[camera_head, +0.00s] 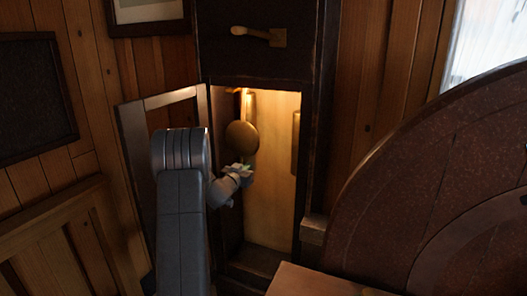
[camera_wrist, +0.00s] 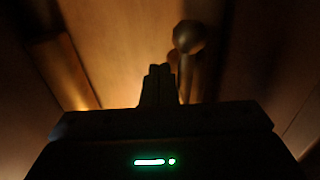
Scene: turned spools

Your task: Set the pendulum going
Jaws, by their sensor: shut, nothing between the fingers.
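The pendulum's round brass bob (camera_head: 242,138) hangs in the lit, open clock case (camera_head: 272,215), left of its middle. Its rod partly shows above the bob. My gripper (camera_head: 248,170) reaches into the case opening just below the bob; whether it touches the bob is unclear. In the wrist view the fingers (camera_wrist: 158,85) are together with nothing between them. A dark, round-ended metal piece (camera_wrist: 188,37) shows just beyond and right of the fingertips. I cannot tell whether this is the bob or another clock part.
The case's glazed door (camera_head: 130,165) stands open to the left, partly behind my arm. A long, narrow piece (camera_head: 296,142) shows at the case's right side. A handle (camera_head: 252,33) sits above the opening.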

